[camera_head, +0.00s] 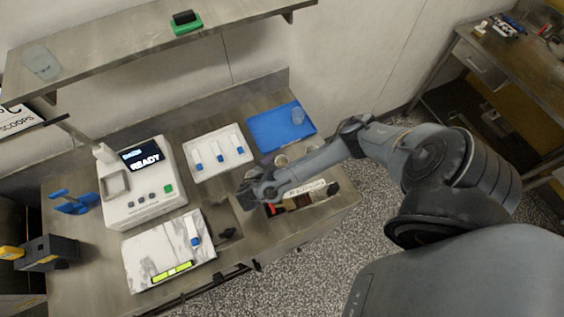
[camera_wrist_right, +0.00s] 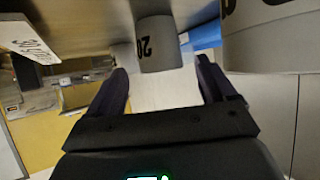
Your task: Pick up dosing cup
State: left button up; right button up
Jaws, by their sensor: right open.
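In the right wrist view, a grey cup (camera_wrist_right: 158,48) marked "20" shows between the fingertips of my right gripper (camera_wrist_right: 162,70). The fingers stand apart on either side; I cannot tell how far beyond them the cup is. A larger marked cup (camera_wrist_right: 270,38) is cut off at the right edge of that view. In the head view my right gripper (camera_head: 247,196) is low over the front of the bench, partly hidden by its own wrist. A small round cup (camera_head: 281,160) shows just behind my right arm. My left gripper is not in view.
The bench (camera_head: 255,232) holds a white machine (camera_head: 140,195) reading "READY", a white tray (camera_head: 207,166) of blue-tipped tools, a marble slab (camera_head: 160,262) and a blue mat (camera_head: 265,137) with a clear cup (camera_head: 297,117). A shelf (camera_head: 110,55) runs above the back.

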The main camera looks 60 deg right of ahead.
aim_at(281, 162)
jog(key=shift+x, duration=2.55)
jog(key=shift+w, duration=0.1)
jog(key=c, duration=1.1)
jog(key=shift+r, duration=0.1)
